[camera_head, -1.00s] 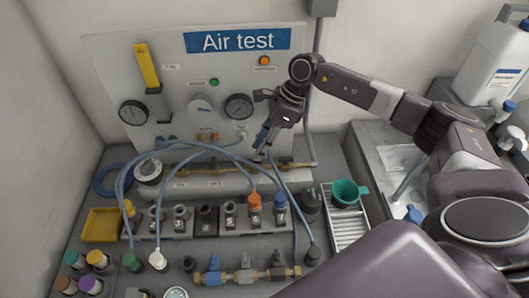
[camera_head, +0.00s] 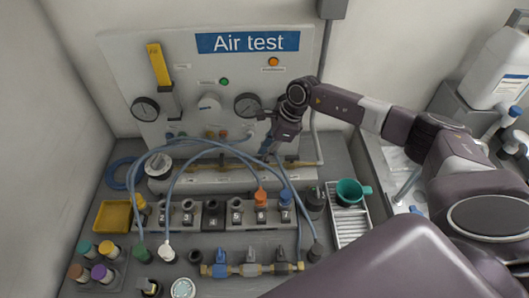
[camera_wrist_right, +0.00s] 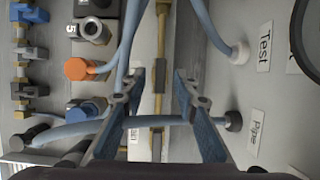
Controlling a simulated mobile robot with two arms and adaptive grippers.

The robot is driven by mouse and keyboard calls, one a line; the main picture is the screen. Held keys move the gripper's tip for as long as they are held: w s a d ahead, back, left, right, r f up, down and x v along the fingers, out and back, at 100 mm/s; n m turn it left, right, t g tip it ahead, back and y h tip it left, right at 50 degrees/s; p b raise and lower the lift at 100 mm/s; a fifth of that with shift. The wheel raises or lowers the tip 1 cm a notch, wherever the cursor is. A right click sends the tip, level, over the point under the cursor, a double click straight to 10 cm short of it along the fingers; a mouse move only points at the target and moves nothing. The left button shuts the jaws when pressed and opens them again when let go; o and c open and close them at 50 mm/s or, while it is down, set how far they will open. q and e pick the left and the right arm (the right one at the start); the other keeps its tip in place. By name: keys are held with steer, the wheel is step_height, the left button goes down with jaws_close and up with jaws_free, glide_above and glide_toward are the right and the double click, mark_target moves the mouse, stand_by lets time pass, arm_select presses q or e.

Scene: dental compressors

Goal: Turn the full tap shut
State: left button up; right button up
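I cannot tell which tap is the full one; no label reading "full" is legible. A brass pipe (camera_head: 235,165) runs along the foot of the Air test panel, and it shows between my fingers in the right wrist view (camera_wrist_right: 159,75). My right gripper (camera_head: 268,152) is in front of the panel's lower right, above the pipe. In the right wrist view the gripper (camera_wrist_right: 158,105) has its blue-padded fingers apart with nothing held. A row of taps with blue, grey and dark handles (camera_head: 250,269) lies at the bench front. My left gripper is not in view.
Blue hoses (camera_head: 182,150) arch over the bench and pass close to my right fingers. A numbered socket block (camera_head: 237,228) holds orange (camera_head: 260,195) and blue (camera_head: 285,196) plugs. A teal cup (camera_head: 349,192) stands on a white rack. A yellow tray (camera_head: 113,215) is at left.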

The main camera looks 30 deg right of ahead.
jaws_close()
